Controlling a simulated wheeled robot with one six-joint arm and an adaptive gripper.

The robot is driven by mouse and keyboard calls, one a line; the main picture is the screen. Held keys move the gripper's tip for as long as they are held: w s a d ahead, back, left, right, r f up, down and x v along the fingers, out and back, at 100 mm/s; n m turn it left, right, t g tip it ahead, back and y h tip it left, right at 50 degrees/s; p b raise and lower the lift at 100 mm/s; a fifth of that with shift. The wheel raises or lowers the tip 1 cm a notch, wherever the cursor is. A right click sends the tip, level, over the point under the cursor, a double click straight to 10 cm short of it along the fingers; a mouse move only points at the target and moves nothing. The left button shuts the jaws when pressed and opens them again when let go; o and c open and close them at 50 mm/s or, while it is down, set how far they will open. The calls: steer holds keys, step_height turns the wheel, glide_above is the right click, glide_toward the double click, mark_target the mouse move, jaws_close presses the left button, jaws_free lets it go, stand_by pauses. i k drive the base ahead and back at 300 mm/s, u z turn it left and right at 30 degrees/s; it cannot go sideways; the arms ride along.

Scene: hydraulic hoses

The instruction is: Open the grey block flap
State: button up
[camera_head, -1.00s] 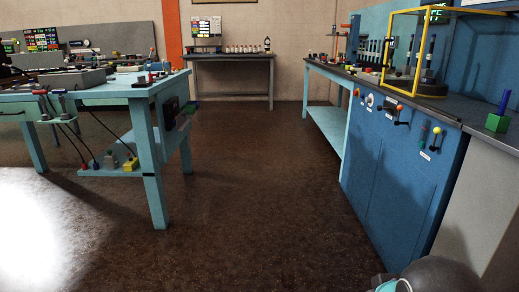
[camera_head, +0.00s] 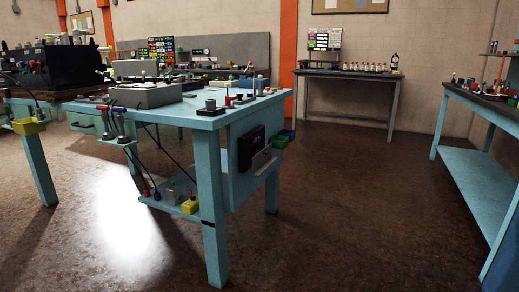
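A small grey block (camera_head: 171,191) stands on the low shelf of the light-blue workbench (camera_head: 205,165), beside a yellow block (camera_head: 190,204). It is too small to make out a flap on it or tell how a flap stands. A larger grey box (camera_head: 147,95) lies on top of the bench, and no flap can be made out on it either. My gripper is not in view.
Dark hoses hang from the bench edge to the low shelf. A dark panel (camera_head: 251,148) sits on the bench's right end. Open brown floor (camera_head: 330,220) lies to the right, up to another light-blue bench (camera_head: 485,180). A table (camera_head: 348,75) stands at the back.

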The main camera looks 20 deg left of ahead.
mark_target(264, 160)
steer(key=u, duration=0.45)
steer(key=i, duration=1.6)
steer(key=u, duration=0.45)
